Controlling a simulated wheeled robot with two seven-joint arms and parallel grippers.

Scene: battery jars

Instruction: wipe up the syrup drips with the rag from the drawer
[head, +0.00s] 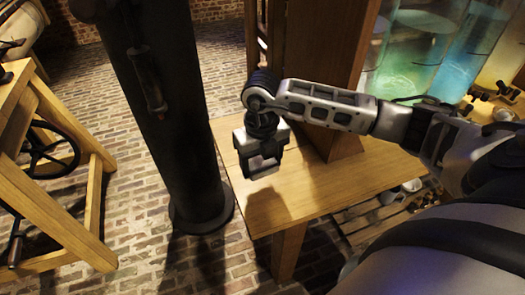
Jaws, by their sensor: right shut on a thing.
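My right gripper (262,166) hangs pointing down above the left end of the wooden table (325,190). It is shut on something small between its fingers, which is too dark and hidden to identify. A dark shadow lies on the tabletop below it. I cannot make out the rag, the drawer or any syrup drips in this view. My left gripper is not in view.
A wooden upright (333,50) stands on the table behind my right forearm. Glass jars with green (405,60) and blue (470,50) liquid stand at the upper right. A dark column (160,110) rises left of the table. A wooden frame with a wheel (45,150) stands far left.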

